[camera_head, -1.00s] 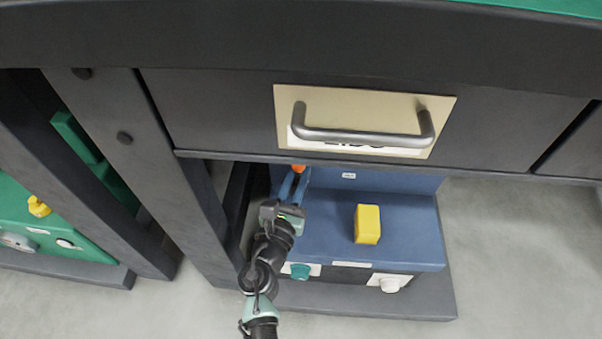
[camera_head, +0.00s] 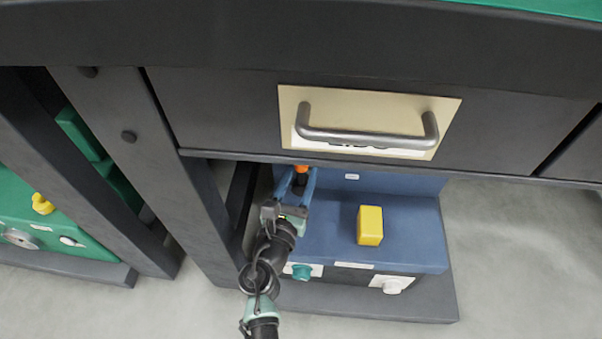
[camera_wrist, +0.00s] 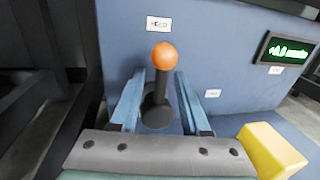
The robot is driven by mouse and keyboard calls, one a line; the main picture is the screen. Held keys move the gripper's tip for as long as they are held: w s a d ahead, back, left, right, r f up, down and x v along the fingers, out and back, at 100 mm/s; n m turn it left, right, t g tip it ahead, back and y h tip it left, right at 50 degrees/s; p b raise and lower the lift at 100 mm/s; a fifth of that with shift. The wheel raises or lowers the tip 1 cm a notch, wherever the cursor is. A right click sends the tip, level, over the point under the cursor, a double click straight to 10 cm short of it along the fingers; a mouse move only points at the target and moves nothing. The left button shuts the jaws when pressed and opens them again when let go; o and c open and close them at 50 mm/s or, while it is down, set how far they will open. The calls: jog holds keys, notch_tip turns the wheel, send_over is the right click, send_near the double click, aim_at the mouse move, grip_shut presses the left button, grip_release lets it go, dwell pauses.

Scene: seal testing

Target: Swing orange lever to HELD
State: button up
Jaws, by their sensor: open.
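The lever is a dark stem with an orange ball on top (camera_wrist: 163,56), mounted on the upright face of the blue machine (camera_wrist: 225,50). In the wrist view it points up toward a small label reading roughly HELD (camera_wrist: 158,23). A second label (camera_wrist: 213,93) sits to the right of the lever; its text is too small to read. My gripper (camera_wrist: 157,100) is open, with one blue finger on each side of the stem, apart from it as far as I can tell. In the head view the gripper (camera_head: 294,180) is under the drawer, and the orange ball (camera_head: 301,168) shows just beyond it.
A yellow block (camera_head: 370,225) stands on the blue ledge right of my gripper. A drawer with a metal handle (camera_head: 367,138) hangs above. A dark table leg (camera_head: 140,160) stands to the left. A green lit display (camera_wrist: 290,50) is at the upper right.

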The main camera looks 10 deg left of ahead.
jog(key=s+a+p, duration=0.2)
jog(key=s+p, duration=0.2)
jog(key=s, duration=0.8)
jog(key=shift+s+a, duration=0.25)
jog(key=shift+s, duration=0.1)
